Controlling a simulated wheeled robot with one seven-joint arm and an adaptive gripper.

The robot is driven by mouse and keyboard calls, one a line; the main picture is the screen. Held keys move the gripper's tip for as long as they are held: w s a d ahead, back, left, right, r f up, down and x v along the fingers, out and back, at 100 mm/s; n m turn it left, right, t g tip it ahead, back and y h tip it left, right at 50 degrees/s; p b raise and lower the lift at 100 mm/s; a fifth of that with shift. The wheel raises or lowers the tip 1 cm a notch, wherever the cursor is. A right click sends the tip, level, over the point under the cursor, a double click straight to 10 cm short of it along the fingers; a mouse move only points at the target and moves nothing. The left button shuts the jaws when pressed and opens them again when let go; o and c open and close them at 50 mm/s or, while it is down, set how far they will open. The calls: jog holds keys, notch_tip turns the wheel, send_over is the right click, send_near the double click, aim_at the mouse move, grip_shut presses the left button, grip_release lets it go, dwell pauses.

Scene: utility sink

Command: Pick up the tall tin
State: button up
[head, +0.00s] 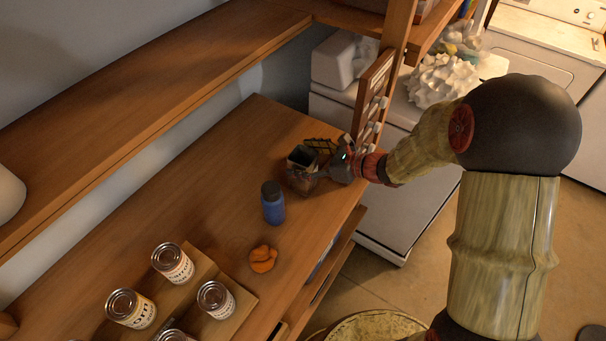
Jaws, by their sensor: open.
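A tall, square-sided tin (301,157) with a dark top stands upright at the far right part of the wooden worktop. My gripper (303,183) reaches in from the right, low beside the tin. Its jaws are open at the tin's near side and overlap it in the picture. I cannot tell whether the fingers touch the tin or how far they reach around it. The tin's lower part is partly hidden by the gripper.
A blue jar (273,207) with a dark lid stands close, nearer than the tin. An orange lump (263,259) lies by the front edge. Several labelled cans (173,262) stand at the lower left. A shelf (150,75) overhangs the back.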

aim_at(293, 158)
jog(key=x, duration=0.4)
jog(key=shift+a+b, duration=0.15)
jog(key=shift+b, duration=0.2)
jog(key=shift+c, duration=0.6)
jog(key=c, duration=1.4)
